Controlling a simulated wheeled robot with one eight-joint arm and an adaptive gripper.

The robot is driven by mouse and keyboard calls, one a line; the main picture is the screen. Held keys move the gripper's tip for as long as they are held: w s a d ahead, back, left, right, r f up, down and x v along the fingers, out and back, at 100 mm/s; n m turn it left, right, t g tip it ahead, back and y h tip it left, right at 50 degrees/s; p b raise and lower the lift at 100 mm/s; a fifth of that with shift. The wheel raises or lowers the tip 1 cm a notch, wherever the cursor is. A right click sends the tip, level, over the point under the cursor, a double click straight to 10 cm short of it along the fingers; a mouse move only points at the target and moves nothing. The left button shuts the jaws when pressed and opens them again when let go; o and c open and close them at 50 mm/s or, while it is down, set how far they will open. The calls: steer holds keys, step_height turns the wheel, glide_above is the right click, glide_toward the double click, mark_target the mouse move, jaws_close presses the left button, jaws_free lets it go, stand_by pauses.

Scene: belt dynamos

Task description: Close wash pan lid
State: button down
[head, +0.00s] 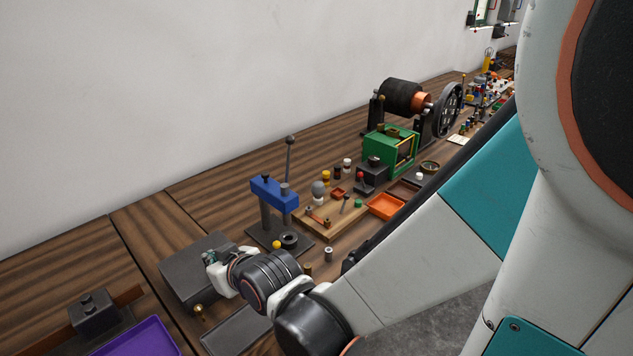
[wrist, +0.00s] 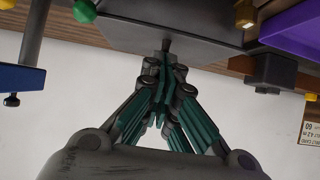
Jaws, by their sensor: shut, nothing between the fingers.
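The wash pan looks to be the dark grey box (head: 190,268) on the wooden bench at the lower left. It also shows at the top of the wrist view (wrist: 185,25), where a small dark knob (wrist: 167,45) juts from its near side. I cannot tell from these frames how far its lid is open. My gripper (wrist: 165,66) is shut and empty, its green fingers together with their tips at or just short of the knob. In the head view my gripper (head: 210,257) is over the box's right side, partly hidden by my wrist.
A blue-topped press (head: 273,192) stands right behind my wrist. A purple tray (head: 140,338) and a dark block (head: 93,314) lie at the lower left. A flat dark plate (head: 236,331) lies in front of the box. A wooden board with small parts (head: 322,228) is farther right.

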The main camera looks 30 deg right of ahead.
steer(key=shift+s+f, duration=0.25)
steer(key=shift+f, duration=0.15)
stand_by(0.3)
step_height(320, 180, up, 5)
steer(key=p, duration=0.4)
steer(key=s+d+f+b, duration=0.15)
steer(key=s+f, duration=0.25)
steer(key=s, duration=0.5)
steer(key=s+d+r+m+g+h, duration=0.2)
steer(key=s+d+r+g, duration=0.2)
steer(key=r, duration=0.5)
steer(key=s+d, duration=0.2)
steer(key=d, duration=0.1)
steer(key=shift+s+d, duration=0.3)
steer(key=shift+s, duration=0.05)
steer(key=shift+r, duration=0.1)
